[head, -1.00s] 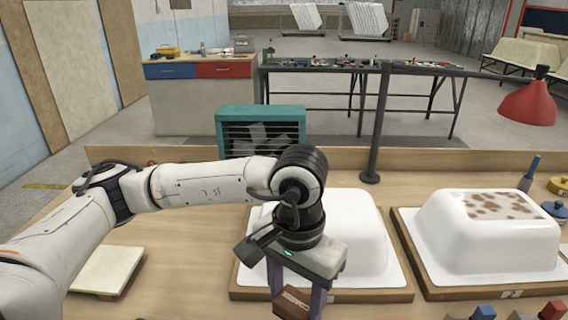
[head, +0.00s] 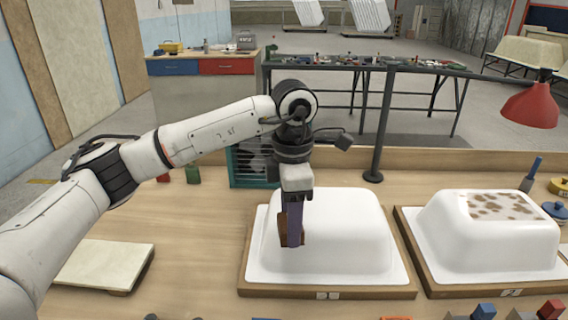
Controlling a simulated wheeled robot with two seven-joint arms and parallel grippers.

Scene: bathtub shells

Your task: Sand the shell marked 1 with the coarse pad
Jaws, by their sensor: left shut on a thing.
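My left gripper (head: 291,238) is shut on a brown block-like pad (head: 283,228); its grit marking cannot be read. The gripper points down and holds the pad in front of the left part of the middle white shell (head: 345,240). Whether the pad touches the shell cannot be told. This shell lies upside down on a wooden board (head: 385,293) whose small tag cannot be read clearly. It looks plain white where it shows. The right-hand shell (head: 490,245) has brown patches on top, and its board carries a tag that looks like 2. My right gripper is not in view.
A pale square board (head: 100,265) lies at the left of the bench. A dark post (head: 376,130) stands behind the middle shell and a red lamp (head: 532,105) hangs at right. Blue and red block-like items (head: 485,312) line the front edge.

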